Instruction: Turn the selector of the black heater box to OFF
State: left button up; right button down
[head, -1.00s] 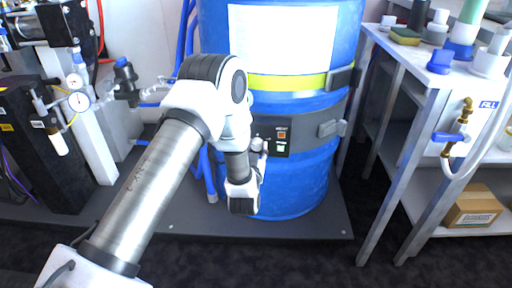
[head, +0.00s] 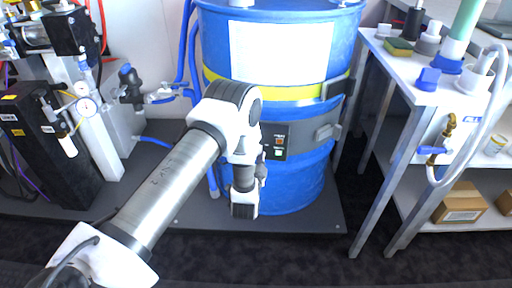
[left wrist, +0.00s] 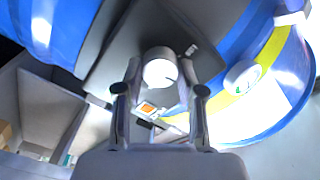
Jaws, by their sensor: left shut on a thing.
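The black heater box (head: 275,133) is on the side of the blue drum (head: 308,180), partly hidden by my left arm in the head view. In the left wrist view the black box (left wrist: 125,58) carries a pale round selector knob (left wrist: 160,72). My left gripper (left wrist: 160,76) has a finger on each side of this knob and is shut on it. In the head view the fingertips and knob are hidden behind the wrist. I cannot read the selector's position. My right gripper is not in view.
A yellow band (head: 312,92) and a grey strap clamp (head: 326,132) run around the drum. A metal-framed bench (head: 400,95) with hoses, a blue-handled valve and a cardboard box (head: 460,203) stands at right. Black machinery with gauges (head: 86,107) stands at left.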

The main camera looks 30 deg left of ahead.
pick_arm(q)
jog(key=shift+m+p, duration=0.7)
jog(key=shift+m, duration=0.5)
jog(key=shift+f, duration=0.1)
jog(key=o, duration=1.1)
jog(key=shift+o, duration=0.2)
jog(key=v, duration=1.2)
jog(key=shift+w+d, duration=0.1)
